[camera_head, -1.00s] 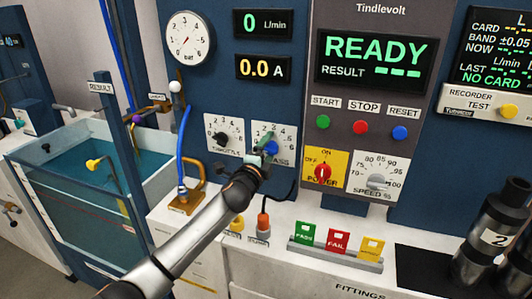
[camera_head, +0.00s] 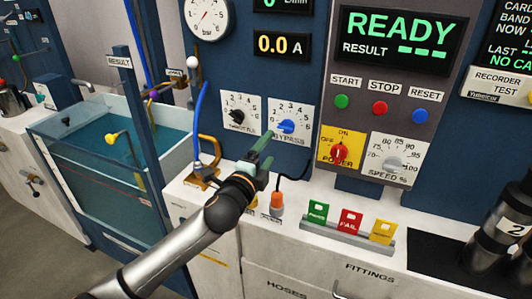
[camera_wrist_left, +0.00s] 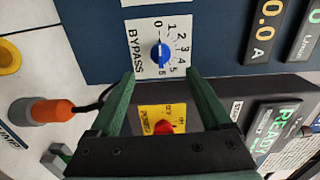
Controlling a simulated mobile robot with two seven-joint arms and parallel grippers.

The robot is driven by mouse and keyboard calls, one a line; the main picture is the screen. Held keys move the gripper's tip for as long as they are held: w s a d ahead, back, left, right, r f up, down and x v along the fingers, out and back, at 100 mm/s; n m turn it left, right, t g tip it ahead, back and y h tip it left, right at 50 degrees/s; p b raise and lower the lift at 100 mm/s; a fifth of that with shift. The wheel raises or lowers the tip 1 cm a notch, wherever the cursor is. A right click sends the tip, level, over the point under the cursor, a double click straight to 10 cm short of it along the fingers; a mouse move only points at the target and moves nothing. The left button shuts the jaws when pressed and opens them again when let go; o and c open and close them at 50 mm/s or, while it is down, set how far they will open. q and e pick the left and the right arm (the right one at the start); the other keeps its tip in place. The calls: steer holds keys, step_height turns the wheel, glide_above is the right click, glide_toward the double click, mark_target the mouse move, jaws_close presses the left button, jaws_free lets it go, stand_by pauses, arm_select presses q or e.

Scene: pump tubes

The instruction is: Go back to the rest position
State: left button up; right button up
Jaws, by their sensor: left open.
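My left gripper (camera_head: 258,160) is in front of the panel, below the blue bypass knob (camera_head: 287,126). In the left wrist view its two green fingers (camera_wrist_left: 158,92) stand apart with nothing between them. The bypass knob (camera_wrist_left: 160,54) shows past the fingertips, apart from them, on its white dial. The red power knob (camera_wrist_left: 164,127) on its yellow plate shows between the finger bases. My right gripper is in neither view.
An orange plug (camera_head: 277,203) stands on the bench right of my left gripper. Green, red and yellow cards (camera_head: 350,221) sit in a rack. A water tank (camera_head: 95,150) is at the left. A brass fitting (camera_head: 202,177) is close to my wrist.

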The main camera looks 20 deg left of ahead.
arm_select(q)
steer(key=shift+s, duration=0.25)
stand_by(0.3)
steer(key=s+f+n+g+y, duration=0.2)
steer(key=s+f+n+g, duration=0.55)
steer(key=s+f, duration=0.65)
steer(key=s+f+n+g+h, duration=0.1)
steer(key=s+f+n+g, duration=0.3)
steer(key=s, duration=0.7)
steer(key=s+f+n+g+h, duration=0.1)
steer(key=s+f+n+g, duration=0.2)
steer(key=s+f+n, duration=0.5)
steer(key=w+d+f+m+t+h+p, duration=0.1)
steer(key=w+d+f+m+t+p, duration=0.1)
steer(key=d+f+m+t+p, duration=0.1)
steer(key=shift+d+f+t+h+p, duration=0.4)
steer(key=shift+d+f+t, duration=0.45)
steer(key=shift+t, duration=0.5)
steer(key=shift+w, duration=0.1)
